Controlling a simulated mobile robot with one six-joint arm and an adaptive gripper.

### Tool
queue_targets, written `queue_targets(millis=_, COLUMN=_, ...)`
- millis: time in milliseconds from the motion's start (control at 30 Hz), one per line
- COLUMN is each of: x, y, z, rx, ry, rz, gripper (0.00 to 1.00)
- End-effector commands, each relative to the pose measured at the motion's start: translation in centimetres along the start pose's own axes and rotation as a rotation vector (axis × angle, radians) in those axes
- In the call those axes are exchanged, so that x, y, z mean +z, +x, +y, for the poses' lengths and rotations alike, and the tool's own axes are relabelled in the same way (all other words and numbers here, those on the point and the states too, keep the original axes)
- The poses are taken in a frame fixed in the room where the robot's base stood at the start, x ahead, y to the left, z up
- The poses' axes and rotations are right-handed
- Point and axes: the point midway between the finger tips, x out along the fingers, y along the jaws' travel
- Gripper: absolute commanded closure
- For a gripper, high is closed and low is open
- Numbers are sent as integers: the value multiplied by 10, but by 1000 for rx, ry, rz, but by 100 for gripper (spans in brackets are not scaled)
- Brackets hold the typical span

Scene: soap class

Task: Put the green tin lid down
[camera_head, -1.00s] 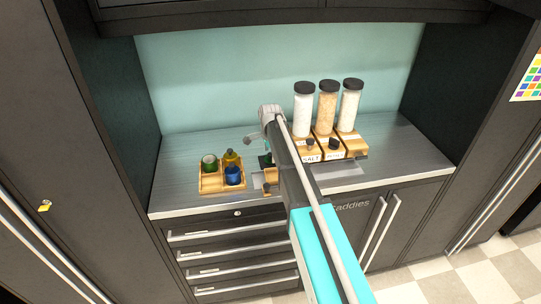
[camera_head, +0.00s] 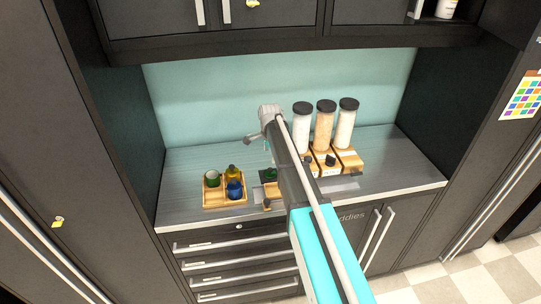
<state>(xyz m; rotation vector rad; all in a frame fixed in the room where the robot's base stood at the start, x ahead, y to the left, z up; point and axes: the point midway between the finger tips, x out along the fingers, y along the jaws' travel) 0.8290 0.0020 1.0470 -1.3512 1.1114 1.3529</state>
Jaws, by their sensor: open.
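My gripper (camera_head: 266,147) hangs below my grey wrist, small and partly hidden by my arm, over the middle of the counter. It is open. A dark green round thing (camera_head: 268,174), possibly the green tin lid, shows just below it, beside my arm. I cannot tell whether it touches the gripper. A green tin (camera_head: 212,179) stands in the wooden caddy (camera_head: 222,207) to the left.
The caddy also holds a blue jar (camera_head: 234,190) and an amber bottle (camera_head: 232,170). Three tall black-capped jars (camera_head: 324,125) stand behind wooden boxes (camera_head: 347,160) on the right. A wooden piece (camera_head: 273,191) is partly behind my arm. The counter's left back (camera_head: 190,160) is clear.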

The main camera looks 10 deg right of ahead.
Motion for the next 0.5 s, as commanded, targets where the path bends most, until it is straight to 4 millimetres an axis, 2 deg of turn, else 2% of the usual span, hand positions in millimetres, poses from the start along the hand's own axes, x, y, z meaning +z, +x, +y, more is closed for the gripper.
queue_targets(millis=33, x=0, y=-9, z=0, rx=0, ry=0, rz=0, gripper=0)
queue_targets(millis=200, x=0, y=-21, z=0, rx=0, ry=0, rz=0, gripper=0)
queue_targets(millis=500, x=0, y=-32, z=0, rx=0, ry=0, rz=0, gripper=0)
